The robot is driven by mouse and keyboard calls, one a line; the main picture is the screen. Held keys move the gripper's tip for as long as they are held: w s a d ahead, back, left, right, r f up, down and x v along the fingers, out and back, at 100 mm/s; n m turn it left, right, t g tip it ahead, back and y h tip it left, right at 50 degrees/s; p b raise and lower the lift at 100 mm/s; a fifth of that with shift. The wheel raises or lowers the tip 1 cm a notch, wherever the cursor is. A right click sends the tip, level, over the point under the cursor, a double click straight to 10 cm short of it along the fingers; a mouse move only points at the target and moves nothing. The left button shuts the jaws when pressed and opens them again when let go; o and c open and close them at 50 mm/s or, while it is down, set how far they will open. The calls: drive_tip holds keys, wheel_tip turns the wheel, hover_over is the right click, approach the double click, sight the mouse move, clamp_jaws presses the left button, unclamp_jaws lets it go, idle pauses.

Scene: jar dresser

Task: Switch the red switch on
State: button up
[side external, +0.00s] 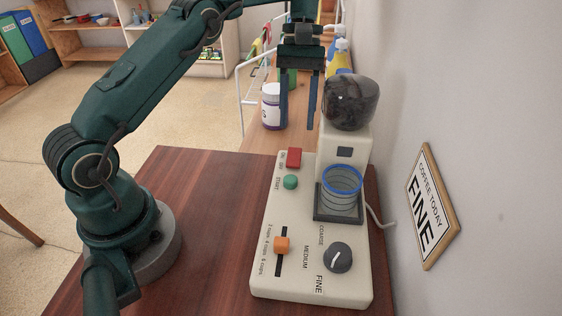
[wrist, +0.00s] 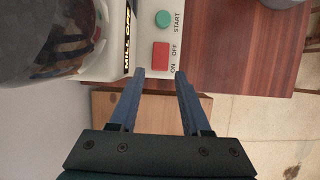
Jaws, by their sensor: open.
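The red switch (side external: 294,157) is a small block near the far end of the cream coffee grinder's panel (side external: 263,262). ON and OFF are printed beside it; I cannot tell which way it is set. In the wrist view the red switch (wrist: 161,55) lies just ahead of my fingertips, roughly between them. My gripper (side external: 298,127) points down, open and empty, above and apart from the switch. Its two blue fingers also show in the wrist view (wrist: 160,73). A green START button (side external: 291,182) sits next to the switch.
The dark bean hopper (side external: 350,102) stands close to the right of my fingers, with a blue-rimmed glass jar (side external: 343,187) below it. An orange slider (side external: 282,244) and a dark dial (side external: 338,257) are nearer. A white jar (side external: 271,106) stands behind. The wall is at the right.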

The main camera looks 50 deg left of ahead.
drive_tip(key=shift+s+d+r+m+t+y, duration=0.95)
drive_tip(key=shift+s+r+m+t, duration=0.8)
drive_tip(key=shift+r, duration=1.8)
drive_tip(key=s+d+m+t+y, duration=0.1)
drive_tip(key=s+m+t, duration=0.3)
drive_tip(key=s, duration=0.9)
drive_tip(key=shift+s+d+r+m+t, duration=0.2)
drive_tip(key=shift+s+d+m+t, duration=0.15)
drive_tip(key=shift+t, duration=0.2)
